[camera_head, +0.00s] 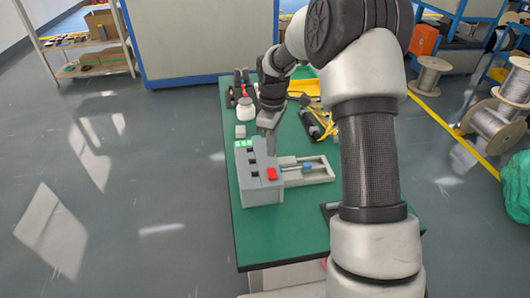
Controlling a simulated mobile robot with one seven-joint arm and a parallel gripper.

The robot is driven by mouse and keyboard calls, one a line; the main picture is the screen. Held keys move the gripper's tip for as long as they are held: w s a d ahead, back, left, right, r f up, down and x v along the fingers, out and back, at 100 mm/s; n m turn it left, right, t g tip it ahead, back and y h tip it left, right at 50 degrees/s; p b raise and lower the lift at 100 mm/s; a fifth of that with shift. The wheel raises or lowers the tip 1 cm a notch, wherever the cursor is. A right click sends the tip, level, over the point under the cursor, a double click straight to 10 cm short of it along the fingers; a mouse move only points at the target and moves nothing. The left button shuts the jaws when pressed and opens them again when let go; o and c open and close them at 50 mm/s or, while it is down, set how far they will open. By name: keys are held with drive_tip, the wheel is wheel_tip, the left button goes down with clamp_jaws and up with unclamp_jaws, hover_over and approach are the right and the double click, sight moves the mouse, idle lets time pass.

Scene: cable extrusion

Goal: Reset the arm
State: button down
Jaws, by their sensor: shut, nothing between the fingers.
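My arm reaches in from the right side of the head view over a green-topped table (262,240). My gripper (270,150) points down just above or behind the grey control box (263,190). It is shut and holds nothing. I cannot tell whether it touches the box. The box has a red button (272,174), green parts (243,144) and dark knobs on its sloped face.
A white bottle (245,109) and a yellow tray (308,89) with dark tools stand toward the table's back. Cable spools (431,75) stand on the floor at right. A shelf (95,60) is at back left. The table's front left is clear.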

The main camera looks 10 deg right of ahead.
drive_tip(key=s+r+m+t+p, duration=0.1)
drive_tip(key=s+r+m+p, duration=0.15)
drive_tip(key=s+r, duration=0.6)
drive_tip(key=s+r+m+t+p, duration=0.1)
drive_tip(key=s+r+m+t, duration=0.2)
drive_tip(key=r, duration=1)
drive_tip(key=s+r+m+p, duration=0.1)
drive_tip(key=s+r+m, duration=0.2)
drive_tip(key=s, duration=0.6)
drive_tip(key=s+r+m+t+p, duration=0.1)
drive_tip(key=s+r+m+p, duration=0.1)
drive_tip(key=s, duration=0.7)
drive_tip(key=shift+s+r+m+t, duration=0.25)
drive_tip(key=shift+r+m+t, duration=0.05)
drive_tip(key=shift+r+m, duration=0.5)
